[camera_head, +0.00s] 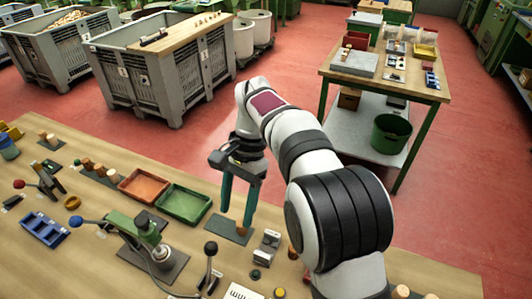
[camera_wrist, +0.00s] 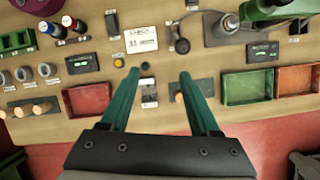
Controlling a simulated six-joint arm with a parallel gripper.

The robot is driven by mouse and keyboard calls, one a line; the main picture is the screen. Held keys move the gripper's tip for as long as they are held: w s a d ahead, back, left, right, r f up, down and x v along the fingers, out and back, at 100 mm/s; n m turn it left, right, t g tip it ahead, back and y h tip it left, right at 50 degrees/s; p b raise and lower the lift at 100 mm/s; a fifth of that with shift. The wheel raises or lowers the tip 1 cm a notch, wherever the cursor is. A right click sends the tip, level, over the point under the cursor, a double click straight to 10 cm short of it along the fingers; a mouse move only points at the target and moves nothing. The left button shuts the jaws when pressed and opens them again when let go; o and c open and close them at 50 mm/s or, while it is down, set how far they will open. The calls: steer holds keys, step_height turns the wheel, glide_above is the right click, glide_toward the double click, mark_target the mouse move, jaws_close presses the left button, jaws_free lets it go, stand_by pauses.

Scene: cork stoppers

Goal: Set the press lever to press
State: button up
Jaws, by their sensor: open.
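The green press (camera_head: 148,232) stands on a dark base plate at the front of the bench in the head view. Its lever (camera_head: 105,222) reaches out to the left and ends in a blue knob (camera_head: 75,221). In the wrist view the green press body (camera_wrist: 268,12) shows only partly at the top right, and I cannot make out its lever there. My gripper (camera_head: 236,217) is open and empty, pointing down over the bench to the right of the press, clear of the lever. Its two teal fingers (camera_wrist: 159,73) stand apart in the wrist view.
A black-knobbed lever (camera_head: 210,249) stands right of the press, and a red-knobbed one (camera_head: 20,184) far left. An orange tray (camera_head: 143,199) and a green tray (camera_head: 184,218) lie behind the press. A cork (camera_head: 240,229) stands near my fingertips.

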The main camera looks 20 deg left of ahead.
glide_toward(208, 284)
steer(key=x, duration=0.5)
steer(key=shift+w+a+f, duration=0.2)
steer(key=shift+w+a, duration=0.1)
steer(key=shift+w, duration=0.1)
jaws_close()
stand_by(1.0)
